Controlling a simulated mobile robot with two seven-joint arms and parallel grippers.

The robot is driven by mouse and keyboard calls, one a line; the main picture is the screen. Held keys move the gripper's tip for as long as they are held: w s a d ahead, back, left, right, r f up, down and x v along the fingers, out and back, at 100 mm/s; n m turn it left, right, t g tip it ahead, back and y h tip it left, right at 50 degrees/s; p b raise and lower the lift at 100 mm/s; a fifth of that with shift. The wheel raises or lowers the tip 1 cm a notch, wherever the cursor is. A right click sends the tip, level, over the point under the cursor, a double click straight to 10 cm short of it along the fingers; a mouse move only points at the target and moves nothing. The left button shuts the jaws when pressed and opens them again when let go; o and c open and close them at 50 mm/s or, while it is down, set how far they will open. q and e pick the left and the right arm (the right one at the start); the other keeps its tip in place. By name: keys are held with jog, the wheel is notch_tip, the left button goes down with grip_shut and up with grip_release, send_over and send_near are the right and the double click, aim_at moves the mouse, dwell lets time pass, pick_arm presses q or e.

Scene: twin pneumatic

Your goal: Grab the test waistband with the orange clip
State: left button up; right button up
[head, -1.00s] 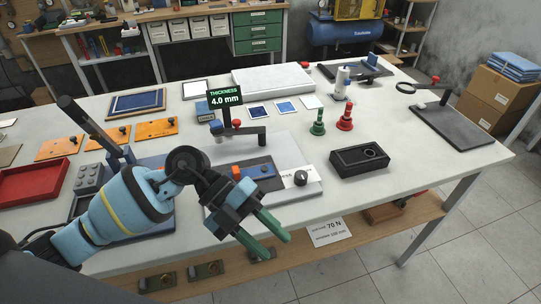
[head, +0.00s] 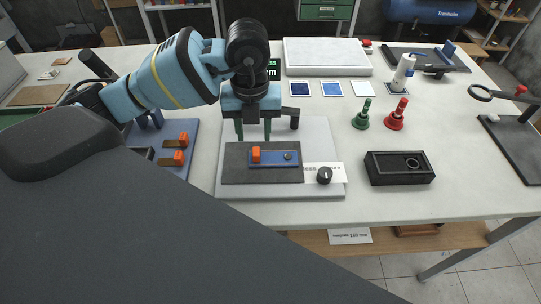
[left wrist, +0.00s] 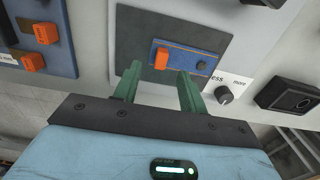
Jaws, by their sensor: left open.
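A blue strip (head: 274,160) with an orange clip (head: 256,154) at its left end lies flat on a dark pad (head: 232,166). A dark round spot shows near its right end. In the left wrist view the blue strip (left wrist: 200,59) and orange clip (left wrist: 160,58) lie just beyond my fingertips. My left gripper (head: 253,136) is open and empty, with green fingers pointing down behind the strip in the head view. It also shows in the left wrist view (left wrist: 159,74), its fingers apart. The strip stays uncovered, and my right gripper is not in view.
The pad rests on a grey plate (head: 318,148) with a black knob (head: 324,176). A blue board (head: 171,174) with orange clips lies to the left. A black box (head: 382,179), a green bell-shaped piece (head: 362,118) and a red one (head: 397,118) stand right.

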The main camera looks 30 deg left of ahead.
aim_at(256, 151)
pick_arm(q)
jog(key=shift+s+d+f, duration=0.1)
jog(key=shift+f, duration=1.35)
jog(key=shift+s+d+f, duration=0.1)
jog(key=shift+f, duration=1.35)
jog(key=shift+c, duration=0.3)
grip_shut()
